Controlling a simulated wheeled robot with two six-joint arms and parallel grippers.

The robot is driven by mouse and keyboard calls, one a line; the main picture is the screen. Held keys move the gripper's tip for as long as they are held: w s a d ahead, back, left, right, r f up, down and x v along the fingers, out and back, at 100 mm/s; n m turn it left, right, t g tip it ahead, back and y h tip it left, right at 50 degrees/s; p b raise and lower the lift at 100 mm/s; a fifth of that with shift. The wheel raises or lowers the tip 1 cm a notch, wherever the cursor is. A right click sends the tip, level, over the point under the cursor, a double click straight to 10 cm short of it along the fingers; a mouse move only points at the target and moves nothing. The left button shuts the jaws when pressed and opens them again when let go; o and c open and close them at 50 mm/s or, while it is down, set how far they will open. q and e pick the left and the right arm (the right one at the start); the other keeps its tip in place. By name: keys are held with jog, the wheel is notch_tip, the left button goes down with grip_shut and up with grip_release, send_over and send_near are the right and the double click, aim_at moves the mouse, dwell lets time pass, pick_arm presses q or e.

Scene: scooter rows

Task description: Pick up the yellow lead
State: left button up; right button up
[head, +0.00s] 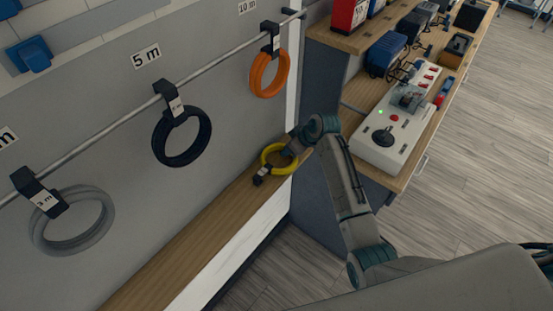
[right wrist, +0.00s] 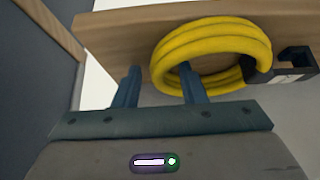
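The yellow lead (head: 268,165) is a coil lying on the wooden ledge below the wall rail, with a black clip (head: 262,175) on it. In the right wrist view the coil (right wrist: 215,35) lies right of centre. My right gripper (head: 289,153) reaches down to the coil's right side. In the right wrist view its two fingers (right wrist: 160,82) are apart; one is outside the coil and the other overlaps the ring's opening, with the coil's side between them. I cannot tell whether they touch it. My left gripper is not in view.
Grey (head: 72,240), black (head: 182,137) and orange (head: 269,75) coils hang from the rail (head: 130,118). A bench (head: 408,172) with a white control box (head: 385,150) stands right of the ledge, beside my arm. The ledge (head: 185,258) left of the lead is clear.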

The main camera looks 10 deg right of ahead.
grip_shut()
jog(key=shift+r, duration=0.2)
